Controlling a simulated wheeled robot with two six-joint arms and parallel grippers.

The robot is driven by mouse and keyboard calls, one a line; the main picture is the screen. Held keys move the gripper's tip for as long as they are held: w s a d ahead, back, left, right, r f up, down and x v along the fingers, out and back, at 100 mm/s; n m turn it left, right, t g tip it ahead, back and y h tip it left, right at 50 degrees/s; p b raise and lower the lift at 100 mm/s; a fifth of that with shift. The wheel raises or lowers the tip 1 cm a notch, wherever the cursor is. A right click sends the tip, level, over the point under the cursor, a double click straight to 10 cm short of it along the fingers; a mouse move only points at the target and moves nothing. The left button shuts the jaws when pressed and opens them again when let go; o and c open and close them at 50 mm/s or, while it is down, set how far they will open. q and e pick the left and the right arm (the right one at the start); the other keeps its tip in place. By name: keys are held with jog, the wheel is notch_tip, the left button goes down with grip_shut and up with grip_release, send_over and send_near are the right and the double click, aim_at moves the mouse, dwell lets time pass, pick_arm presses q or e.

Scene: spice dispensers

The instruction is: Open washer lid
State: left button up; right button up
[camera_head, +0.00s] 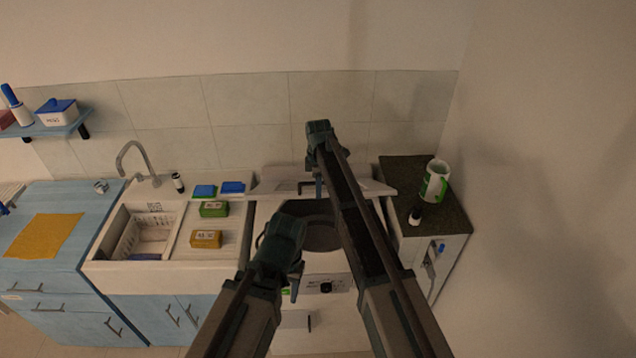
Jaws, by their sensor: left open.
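The white washer (326,283) stands in the middle, largely hidden behind my arms. A dark round opening (322,235) shows in its top. A pale panel (272,182) with a handle-like bar stands behind the opening; it looks like the raised lid, though my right arm covers part of it. My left gripper (294,286) is open and empty, pointing down over the washer's front left. My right gripper (318,188) is higher up, in front of the pale panel. Its fingers are too small to tell their opening or any contact.
Left of the washer is a sink (142,232) with a counter holding a green box (214,209) and a yellow box (206,239).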

jog(key=shift+t, duration=0.5)
jog(key=s+f+b, duration=0.3)
jog(key=f+b, duration=0.4)
jog(key=s+f+b, duration=0.4)
jog(key=f+b, duration=0.4)
jog(key=s+f+b, duration=0.3)
jog(key=f+b, duration=0.4)
jog(key=f, duration=0.1)
jog(key=shift+s+f, duration=0.15)
jog(key=shift+s, duration=0.2)
jog(key=shift+s+f+b, duration=0.1)
jog(key=shift+f+b, duration=0.45)
jog(key=shift+b, duration=0.15)
jog(key=shift+r, duration=0.1)
notch_tip(320, 180, up, 14)
jog(key=s+d+p, duration=0.1)
jog(key=s+p, duration=0.2)
jog(key=p, duration=1.1)
jog(key=w+f+b, duration=0.1)
jog(key=f+b, duration=0.3)
jog(key=w+f+b, duration=0.1)
jog(key=f+b, duration=0.4)
jog(key=w+f+b, duration=0.1)
jog(key=f+b, duration=0.4)
jog(key=shift+d+f, duration=0.15)
jog(key=shift+d, duration=0.05)
grip_shut()
